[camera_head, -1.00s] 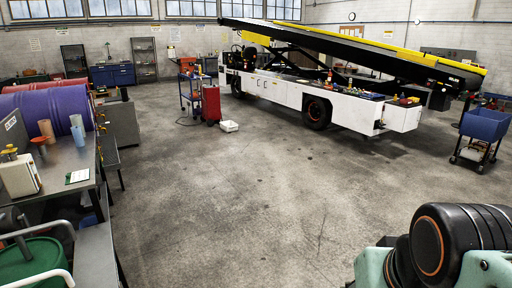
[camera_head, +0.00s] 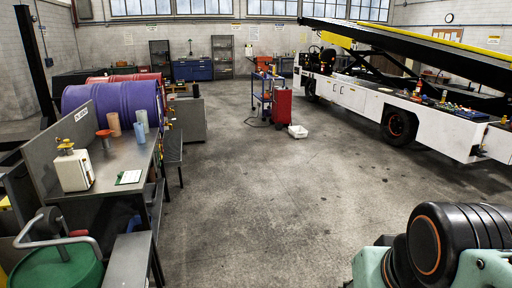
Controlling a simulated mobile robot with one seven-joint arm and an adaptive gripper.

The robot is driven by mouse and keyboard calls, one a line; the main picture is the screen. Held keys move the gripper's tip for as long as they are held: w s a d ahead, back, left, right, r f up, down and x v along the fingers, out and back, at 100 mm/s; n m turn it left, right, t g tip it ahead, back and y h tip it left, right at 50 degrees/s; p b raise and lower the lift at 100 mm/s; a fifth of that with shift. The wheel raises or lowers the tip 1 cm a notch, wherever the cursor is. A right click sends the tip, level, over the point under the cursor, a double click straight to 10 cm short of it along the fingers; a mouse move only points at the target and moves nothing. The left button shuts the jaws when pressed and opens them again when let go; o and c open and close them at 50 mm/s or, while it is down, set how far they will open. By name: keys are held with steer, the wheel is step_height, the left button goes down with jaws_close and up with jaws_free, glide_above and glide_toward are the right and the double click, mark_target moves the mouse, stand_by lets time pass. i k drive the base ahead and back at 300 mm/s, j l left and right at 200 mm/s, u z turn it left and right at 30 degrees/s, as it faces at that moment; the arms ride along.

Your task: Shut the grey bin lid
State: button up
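I cannot make out a grey bin lid for certain. A grey box-like unit (camera_head: 190,121) stands beyond the workbench, partly hidden by the things in front of it; I cannot tell whether it is a bin or has a lid. My gripper is not in view. Only part of my own arm shows at the bottom right.
A workbench (camera_head: 118,166) with cups and a cream canister (camera_head: 74,170) stands at left, near a green drum (camera_head: 58,272). Purple barrels (camera_head: 112,101) lie behind it. The middle floor is clear.

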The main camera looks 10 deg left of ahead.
mark_target(25, 202)
steer(key=i+u, duration=0.4)
steer(key=i+l+u, duration=0.1)
steer(key=i+u, duration=0.25)
steer(key=i, duration=0.2)
steer(key=i+u, duration=0.4)
steer(key=i+l+u, duration=0.1)
steer(key=i+u, duration=0.35)
steer(key=i+l+u, duration=0.2)
steer(key=u, duration=0.2)
steer(key=i+l+u, duration=0.7)
steer(key=k+l, duration=0.05)
steer(key=k, duration=0.05)
